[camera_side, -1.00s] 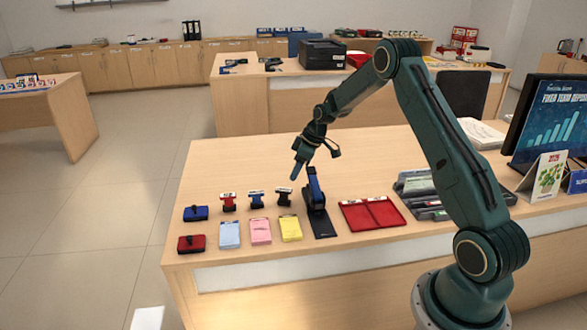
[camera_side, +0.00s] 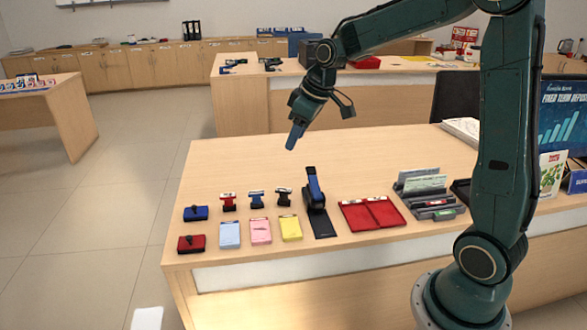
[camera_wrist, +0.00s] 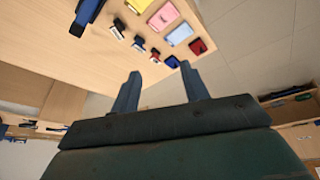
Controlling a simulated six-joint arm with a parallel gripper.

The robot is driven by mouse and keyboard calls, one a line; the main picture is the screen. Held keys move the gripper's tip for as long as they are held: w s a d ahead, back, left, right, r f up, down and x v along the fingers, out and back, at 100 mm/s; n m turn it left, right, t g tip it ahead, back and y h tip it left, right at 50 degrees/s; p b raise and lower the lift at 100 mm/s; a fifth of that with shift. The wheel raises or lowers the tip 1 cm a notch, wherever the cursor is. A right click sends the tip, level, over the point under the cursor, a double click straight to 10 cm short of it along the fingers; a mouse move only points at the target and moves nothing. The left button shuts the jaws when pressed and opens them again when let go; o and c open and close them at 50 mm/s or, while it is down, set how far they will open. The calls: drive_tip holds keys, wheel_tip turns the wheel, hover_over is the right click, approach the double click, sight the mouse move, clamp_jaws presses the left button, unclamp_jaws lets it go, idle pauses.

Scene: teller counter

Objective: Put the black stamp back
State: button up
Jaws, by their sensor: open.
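The black stamp (camera_side: 284,196) stands upright on the counter (camera_side: 232,167), at the right end of a short row with a blue stamp (camera_side: 256,198) and a red stamp (camera_side: 228,201). In the wrist view the black stamp (camera_wrist: 118,28) is at the upper left, near a blue stapler-like tool. My gripper (camera_side: 294,137) is open and empty, well above the counter and behind the row. In the wrist view the fingers (camera_wrist: 160,72) are spread apart with nothing between them.
Close right of the black stamp stands the blue tool on a black base (camera_side: 315,190). In front lie blue, pink and yellow pads (camera_side: 291,228). Blue (camera_side: 196,213) and red ink pads (camera_side: 192,243) are left, a red tray (camera_side: 372,213) and grey organizer (camera_side: 425,188) right. The counter behind the row is clear.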

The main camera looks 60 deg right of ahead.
drive_tip(key=s+a+r+m, duration=0.1)
drive_tip(key=s+a, duration=0.2)
drive_tip(key=s, duration=0.5)
drive_tip(key=s+a+r+m, duration=0.1)
drive_tip(key=s+a, duration=0.2)
drive_tip(key=s, duration=0.5)
drive_tip(key=s+a+r+m+t, duration=0.1)
drive_tip(key=s+a, duration=0.3)
drive_tip(key=s, duration=0.5)
drive_tip(key=shift+r+h, duration=0.3)
drive_tip(key=shift+r, duration=0.3)
